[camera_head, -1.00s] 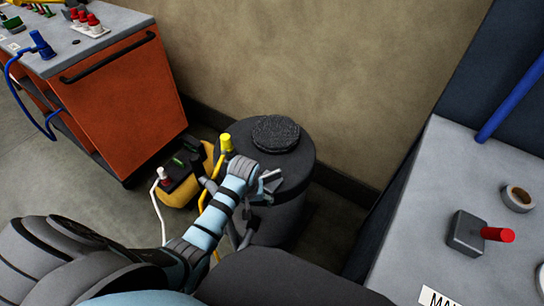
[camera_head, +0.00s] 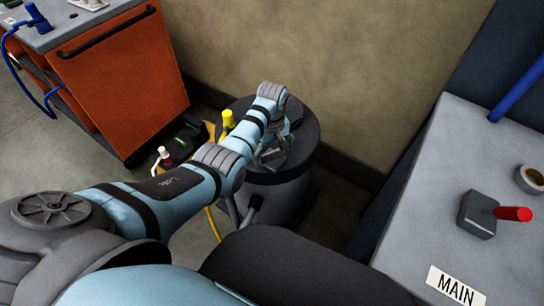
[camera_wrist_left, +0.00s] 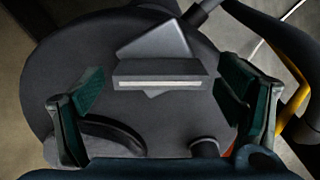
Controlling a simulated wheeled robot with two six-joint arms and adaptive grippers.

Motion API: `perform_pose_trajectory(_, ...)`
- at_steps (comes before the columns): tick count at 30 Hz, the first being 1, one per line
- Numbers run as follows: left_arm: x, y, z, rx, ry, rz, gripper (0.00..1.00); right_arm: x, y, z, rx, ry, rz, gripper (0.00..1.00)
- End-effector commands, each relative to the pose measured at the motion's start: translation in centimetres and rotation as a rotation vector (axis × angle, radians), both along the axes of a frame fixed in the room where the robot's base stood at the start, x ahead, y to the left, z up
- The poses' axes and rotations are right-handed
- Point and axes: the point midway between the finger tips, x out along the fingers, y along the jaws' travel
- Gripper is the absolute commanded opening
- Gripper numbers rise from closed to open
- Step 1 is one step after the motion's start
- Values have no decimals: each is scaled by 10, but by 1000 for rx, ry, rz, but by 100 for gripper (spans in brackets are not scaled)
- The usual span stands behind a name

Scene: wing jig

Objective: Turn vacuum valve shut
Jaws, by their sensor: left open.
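A dark round drum (camera_head: 303,150) stands on the floor by the wall; its flat top also fills much of the left wrist view (camera_wrist_left: 60,75). My left gripper (camera_head: 272,155) is over the drum's top, pointing down. In the left wrist view its fingers (camera_wrist_left: 160,108) are spread wide with nothing gripped. Between and slightly beyond them is a grey block with a pale strip (camera_wrist_left: 160,75), crossed over a tilted flat plate (camera_wrist_left: 155,42). It may be the valve handle, but I cannot tell for sure. My forearm hides part of the drum's top. My right gripper is out of view.
A yellow nozzle (camera_head: 228,118) stands beside the drum, with a yellow hose (camera_head: 214,224) below. An orange cabinet (camera_head: 125,85) is at the left. At the right, a grey bench (camera_head: 425,200) carries a red-handled switch (camera_head: 513,213), a tape roll and a MAIN label (camera_head: 455,285).

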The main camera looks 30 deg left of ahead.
Motion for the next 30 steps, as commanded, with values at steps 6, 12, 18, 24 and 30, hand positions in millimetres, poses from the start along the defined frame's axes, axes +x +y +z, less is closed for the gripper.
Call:
perform_pose_trajectory(6, 0, 0, -6, 0, -1, 0, 87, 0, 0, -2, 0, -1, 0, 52)
perform_pose_trajectory(12, 0, 0, -5, 0, -1, -1, 69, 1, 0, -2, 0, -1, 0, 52)
perform_pose_trajectory(18, 0, 0, -5, 0, 0, -1, 39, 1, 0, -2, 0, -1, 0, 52)
perform_pose_trajectory(24, 0, 0, -4, 0, 0, -10, 39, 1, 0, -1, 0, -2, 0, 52)
perform_pose_trajectory(30, 0, 0, -3, 0, 1, -68, 39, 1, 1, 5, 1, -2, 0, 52)
